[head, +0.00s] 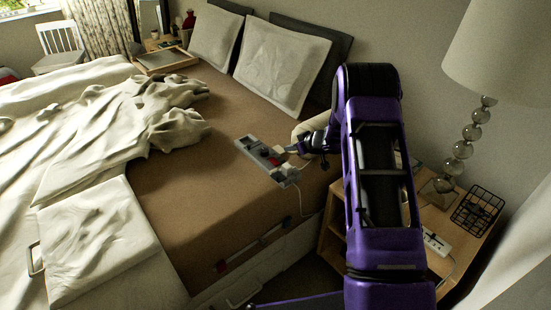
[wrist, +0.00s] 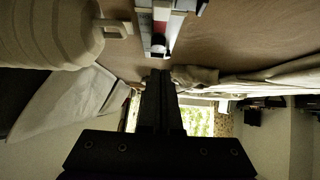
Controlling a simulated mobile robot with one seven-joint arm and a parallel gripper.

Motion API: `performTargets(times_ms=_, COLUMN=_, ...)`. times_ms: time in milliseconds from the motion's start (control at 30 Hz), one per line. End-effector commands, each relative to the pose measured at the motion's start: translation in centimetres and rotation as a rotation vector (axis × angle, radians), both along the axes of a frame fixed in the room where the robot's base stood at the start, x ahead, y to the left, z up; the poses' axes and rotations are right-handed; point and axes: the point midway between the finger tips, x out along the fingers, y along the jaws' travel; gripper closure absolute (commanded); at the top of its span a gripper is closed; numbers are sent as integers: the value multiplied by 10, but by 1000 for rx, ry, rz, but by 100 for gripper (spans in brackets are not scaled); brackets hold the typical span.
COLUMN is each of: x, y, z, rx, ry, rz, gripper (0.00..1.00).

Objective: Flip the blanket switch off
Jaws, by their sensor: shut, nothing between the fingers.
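The blanket switch (head: 257,152) is a grey elongated control with a red part, lying on the brown bed sheet near the bed's right edge. A cord hangs from its near end. In the wrist view the switch (wrist: 162,14) shows at the top, with a red and white band and a dark part at its near end. My gripper (head: 291,150) is shut and empty, at the right side of the switch. In the wrist view its closed fingers (wrist: 159,76) point at the switch's end. I cannot tell whether they touch it. The switch's position is not readable.
A cream ribbed object with a handle (wrist: 55,30) stands close beside my gripper. A nightstand (head: 462,225) at right holds a lamp (head: 462,150), a black wire basket (head: 478,211) and a white strip (head: 437,241). Pillows and a rumpled blanket (head: 95,130) lie on the bed.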

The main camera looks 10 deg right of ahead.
Motion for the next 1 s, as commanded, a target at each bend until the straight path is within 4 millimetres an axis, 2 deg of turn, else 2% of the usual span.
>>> performTargets(times_ms=267, x=16, y=11, z=-18, rx=-1, ry=1, rz=3, gripper=100)
performTargets(times_ms=667, x=68, y=40, z=-63, rx=-3, ry=-2, rz=2, gripper=100)
performTargets(times_ms=800, x=70, y=41, z=-86, rx=-1, ry=2, rz=0, gripper=100)
performTargets(times_ms=1000, x=72, y=42, z=-100, rx=-2, ry=-1, rz=0, gripper=100)
